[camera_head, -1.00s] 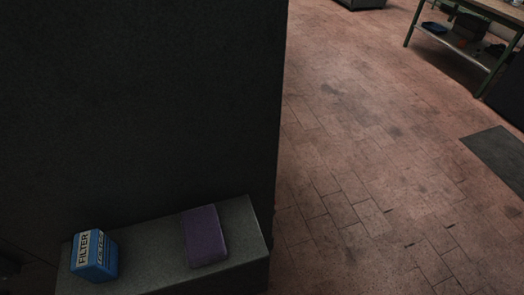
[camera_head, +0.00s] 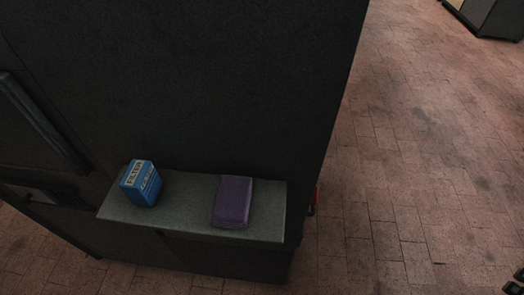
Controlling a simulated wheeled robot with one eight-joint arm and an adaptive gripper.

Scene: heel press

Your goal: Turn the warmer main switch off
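I cannot make out the warmer main switch in this view. A large dark machine (camera_head: 230,90) fills the left and middle; I cannot tell whether it is the warmer. A small red part (camera_head: 316,196) shows at its lower right edge, mostly hidden behind the corner, and I cannot tell what it is.
A grey shelf (camera_head: 180,218) juts from the machine's front. A blue filter box (camera_head: 141,184) and a purple block (camera_head: 232,201) stand on it. The tiled floor (camera_head: 420,150) on the right is mostly clear. A dark cabinet (camera_head: 490,15) stands at top right.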

